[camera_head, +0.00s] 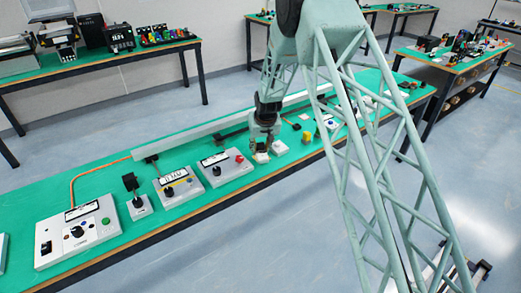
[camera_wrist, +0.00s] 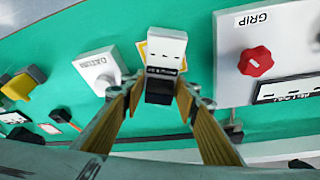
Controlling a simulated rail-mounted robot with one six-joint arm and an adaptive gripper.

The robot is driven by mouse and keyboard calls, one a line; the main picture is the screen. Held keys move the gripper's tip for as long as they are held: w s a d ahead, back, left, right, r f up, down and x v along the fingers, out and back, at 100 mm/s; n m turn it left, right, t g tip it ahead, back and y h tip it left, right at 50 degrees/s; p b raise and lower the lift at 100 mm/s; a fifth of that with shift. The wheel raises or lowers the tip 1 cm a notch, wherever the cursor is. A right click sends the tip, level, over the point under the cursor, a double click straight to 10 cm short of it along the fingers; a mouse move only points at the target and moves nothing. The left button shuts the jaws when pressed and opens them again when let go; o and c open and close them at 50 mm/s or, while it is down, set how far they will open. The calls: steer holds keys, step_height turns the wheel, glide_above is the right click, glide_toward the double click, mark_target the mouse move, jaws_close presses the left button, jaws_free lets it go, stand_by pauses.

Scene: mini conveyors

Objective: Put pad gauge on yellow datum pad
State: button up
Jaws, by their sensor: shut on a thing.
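My gripper (camera_wrist: 160,90) is shut on the pad gauge (camera_wrist: 166,46), a white block with small dark marks and a black, lettered lower part between the fingers. A yellow-edged pad (camera_wrist: 142,52), seemingly the yellow datum pad, shows behind the gauge's left side; the gauge hides most of it. I cannot tell whether the gauge touches the pad. A white block lettered DATUM (camera_wrist: 98,66) is left of the gauge. In the head view my gripper (camera_head: 263,146) is low over the green bench, with a white piece (camera_head: 262,157) just below it.
A white GRIP panel with a red knob (camera_wrist: 255,61) is close on the right in the wrist view. The long grey conveyor rail (camera_head: 190,140) runs behind my gripper. Other control boxes (camera_head: 75,231) line the bench at left.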

mark_target(262, 155)
steer(key=shift+f, duration=0.1)
stand_by(0.3)
steer(key=o, duration=1)
steer(key=shift+c, duration=0.2)
steer(key=p+v, duration=0.1)
steer(key=v, duration=1.1)
steer(key=shift+p, duration=0.4)
